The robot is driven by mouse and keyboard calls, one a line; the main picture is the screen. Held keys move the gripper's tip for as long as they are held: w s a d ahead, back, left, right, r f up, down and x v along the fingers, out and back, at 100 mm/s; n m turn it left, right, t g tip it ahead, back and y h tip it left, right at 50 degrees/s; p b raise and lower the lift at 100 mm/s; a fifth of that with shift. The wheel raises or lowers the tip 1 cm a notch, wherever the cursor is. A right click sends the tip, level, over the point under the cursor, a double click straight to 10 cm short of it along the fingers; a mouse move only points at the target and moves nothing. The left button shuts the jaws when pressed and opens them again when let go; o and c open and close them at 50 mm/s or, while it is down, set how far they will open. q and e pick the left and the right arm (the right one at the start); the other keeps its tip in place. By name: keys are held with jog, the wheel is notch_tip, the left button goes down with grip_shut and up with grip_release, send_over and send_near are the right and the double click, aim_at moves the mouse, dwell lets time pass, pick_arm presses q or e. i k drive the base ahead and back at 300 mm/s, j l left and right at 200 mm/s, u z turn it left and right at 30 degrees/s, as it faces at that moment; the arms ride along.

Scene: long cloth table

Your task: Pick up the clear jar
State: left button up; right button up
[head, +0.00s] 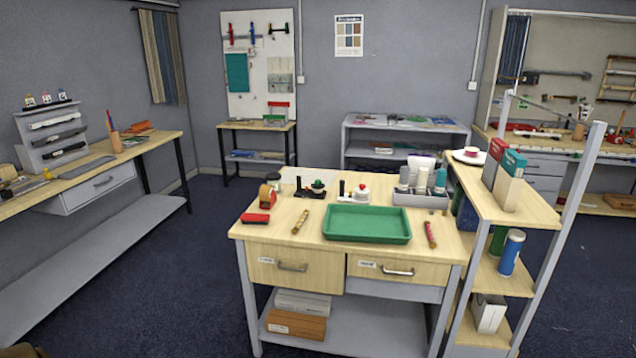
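I cannot clearly make out a clear jar at this distance. A grey caddy (420,200) at the back right of the wooden workbench (275,232) holds several bottles and containers, including a white one (421,165). Whether one of them is a clear jar is too small to tell. Neither of my grippers is in view.
A shelf unit (497,212) adjoins the bench's right side. A long side table (95,165) stands left, with open floor (215,270) between.

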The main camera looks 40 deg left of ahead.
aim_at(277, 184)
jog(key=i+j+z, duration=0.25)
jog(key=j, duration=0.45)
jog(key=j+z, duration=0.25)
jog(key=j, duration=0.4)
jog(key=i+j+z, duration=0.1)
jog(key=j+z, duration=0.2)
jog(key=j, duration=0.45)
